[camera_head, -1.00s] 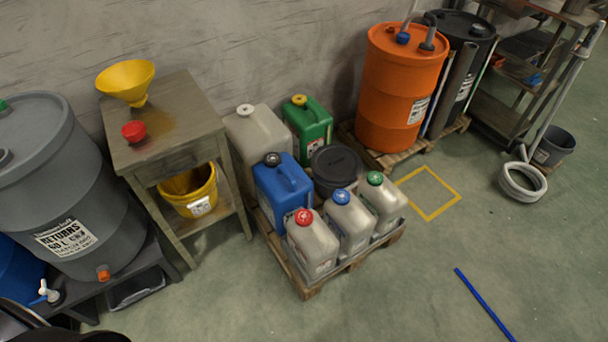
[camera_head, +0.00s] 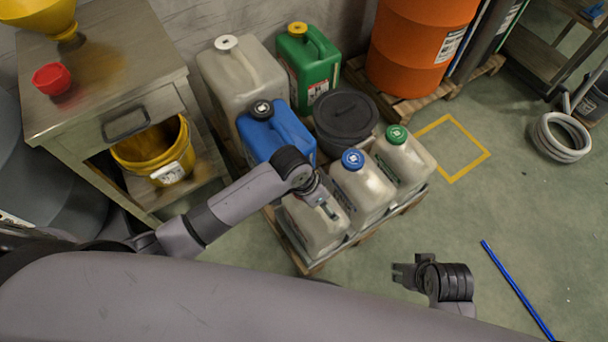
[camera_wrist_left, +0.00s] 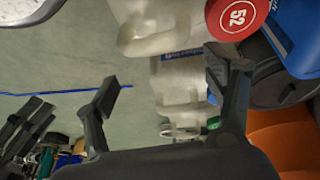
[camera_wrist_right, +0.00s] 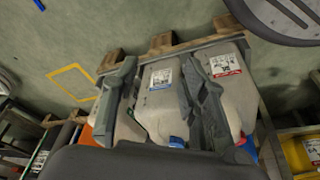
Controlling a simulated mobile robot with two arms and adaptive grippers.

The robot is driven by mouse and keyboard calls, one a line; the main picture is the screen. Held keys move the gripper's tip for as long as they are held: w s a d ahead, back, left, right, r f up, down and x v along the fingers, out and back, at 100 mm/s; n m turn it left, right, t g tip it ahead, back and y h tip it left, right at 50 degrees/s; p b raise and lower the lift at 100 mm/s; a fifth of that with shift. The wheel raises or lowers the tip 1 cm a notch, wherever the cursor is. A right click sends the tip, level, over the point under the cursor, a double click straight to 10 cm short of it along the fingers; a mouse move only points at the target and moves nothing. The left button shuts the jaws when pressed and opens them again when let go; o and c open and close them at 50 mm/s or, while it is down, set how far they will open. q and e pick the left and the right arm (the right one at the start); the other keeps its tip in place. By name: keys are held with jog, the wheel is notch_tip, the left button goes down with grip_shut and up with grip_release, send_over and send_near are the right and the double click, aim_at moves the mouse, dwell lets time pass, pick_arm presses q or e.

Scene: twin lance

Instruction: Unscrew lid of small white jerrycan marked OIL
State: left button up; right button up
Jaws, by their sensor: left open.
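Three small whitish jerrycans stand in the pallet's front row, with red, blue (camera_head: 352,159) and green (camera_head: 397,134) lids. I cannot read which is marked OIL. My left gripper (camera_head: 326,206) is over the front-left jerrycan (camera_head: 310,232); my arm hides its red lid in the head view. My right gripper (camera_head: 404,274) is in front of the pallet. Its fingers (camera_wrist_right: 160,65) are apart and empty in the right wrist view.
A blue jerrycan (camera_head: 283,138), a large pale one (camera_head: 240,80), a green one (camera_head: 317,72) and a black-lidded container (camera_head: 345,112) stand behind. A blue rod (camera_head: 515,290) lies on open floor at right.

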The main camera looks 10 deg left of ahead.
pick_arm(q)
jog(key=w+a+m+y+b, duration=0.1)
jog(key=w+a+b, duration=0.1)
jog(key=w+a+m+g+y+b, duration=0.1)
jog(key=w+a+b, duration=0.1)
jog(key=w+a+f+m+y+b, duration=0.1)
jog(key=w+a+m+b, duration=0.1)
jog(key=shift+w+a+g+y, duration=0.25)
jog(key=shift+g+y, duration=0.05)
jog(key=shift+g, duration=0.1)
jog(key=shift+f+b, duration=0.6)
jog(key=shift+b, duration=0.4)
jog(key=shift+f+b, duration=0.4)
jog(key=shift+b, duration=0.15)
notch_tip(320, 180, down, 3)
jog(key=shift+d+f+b, duration=0.1)
jog(key=shift+b, duration=0.25)
jog(key=shift+f, duration=0.6)
pick_arm(e)
jog(key=w+a+r+t+y, duration=0.1)
jog(key=w+a+r+t, duration=0.2)
jog(key=w+r+t, duration=0.3)
jog(key=w+a+r+t+y, duration=0.2)
jog(key=w+r+t, duration=0.5)
jog(key=r, duration=0.6)
jog(key=shift+w+a+r+n+y, duration=0.3)
jog(key=shift+w+a, duration=0.25)
jog(key=shift+w, duration=0.6)
pick_arm(q)
jog(key=c, duration=1.3)
